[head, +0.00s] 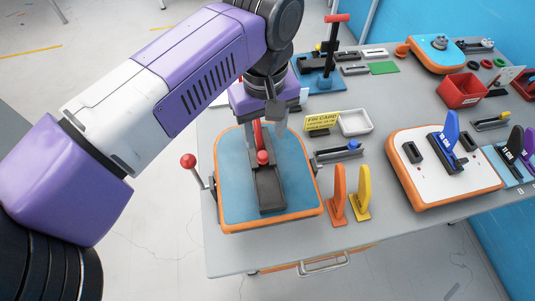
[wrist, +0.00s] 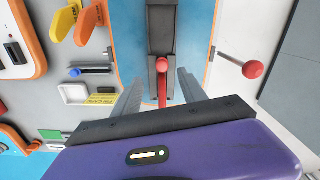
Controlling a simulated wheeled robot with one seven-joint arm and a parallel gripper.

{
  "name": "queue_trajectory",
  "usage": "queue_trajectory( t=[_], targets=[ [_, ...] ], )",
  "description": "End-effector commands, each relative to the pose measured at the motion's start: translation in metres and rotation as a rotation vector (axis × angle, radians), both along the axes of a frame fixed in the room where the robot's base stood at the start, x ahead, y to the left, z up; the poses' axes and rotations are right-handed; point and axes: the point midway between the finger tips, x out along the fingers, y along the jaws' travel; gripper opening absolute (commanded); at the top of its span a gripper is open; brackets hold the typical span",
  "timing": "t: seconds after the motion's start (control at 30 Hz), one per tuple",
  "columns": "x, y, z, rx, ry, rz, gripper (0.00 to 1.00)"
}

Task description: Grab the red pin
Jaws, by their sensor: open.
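The red pin shows as a round red head (head: 262,157) with a red length behind it. It sits at a dark grey block (head: 270,188) on the blue-topped, orange-edged board (head: 235,190). In the wrist view the red pin (wrist: 162,66) runs between the two fingers, with a gap on each side. My gripper (head: 265,128) is open above the far part of that board. In the wrist view my gripper (wrist: 160,88) has its grey fingers apart. The pin's far end is partly hidden by my gripper.
A red-knobbed lever (head: 188,161) stands at the board's left edge. An orange peg (head: 339,195) and a yellow peg (head: 361,193) stand to the right. A white tray (head: 356,122) and yellow card (head: 321,121) lie behind. The table's front strip (head: 300,250) is clear.

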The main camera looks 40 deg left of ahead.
Motion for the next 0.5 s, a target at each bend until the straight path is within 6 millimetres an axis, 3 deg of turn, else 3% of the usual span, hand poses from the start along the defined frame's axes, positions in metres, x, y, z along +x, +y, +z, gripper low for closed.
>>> queue_trajectory(
  t=[0.1, 0.33, 0.5],
  targets=[
    [0.000, -0.001, -0.017, -0.002, 0.000, 0.000, 0.49],
    [-0.002, 0.000, -0.034, -0.004, -0.001, 0.001, 0.49],
    [-0.004, 0.002, -0.060, -0.007, -0.002, 0.000, 0.49]
  ],
)
